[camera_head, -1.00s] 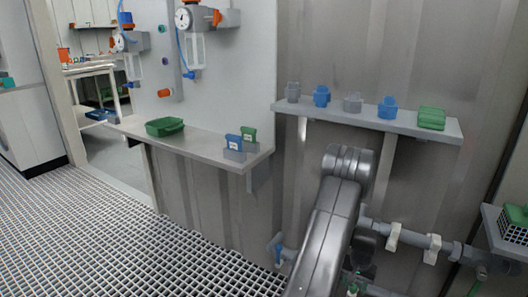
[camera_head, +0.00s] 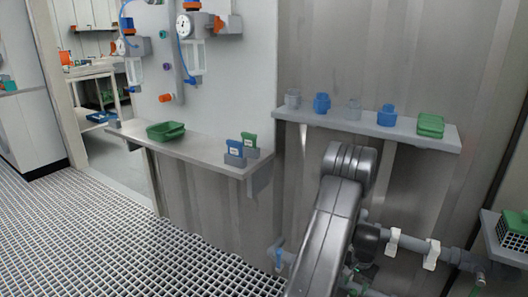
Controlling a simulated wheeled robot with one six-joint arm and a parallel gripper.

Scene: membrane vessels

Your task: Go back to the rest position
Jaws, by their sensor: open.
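My dark grey arm (camera_head: 335,220) rises from the bottom edge, right of centre, and bends at a rounded joint in front of the steel wall. My gripper does not show; the end of the arm is hidden behind its own links or too dark to make out. Nothing held can be seen.
A wall shelf (camera_head: 400,138) behind the arm bears grey and blue fittings and a green block (camera_head: 430,125). Left is a ledge (camera_head: 200,150) with a green tray (camera_head: 165,131) and two small tagged blocks. Pipes (camera_head: 410,245) run low right. The grid floor (camera_head: 110,235) at left is clear.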

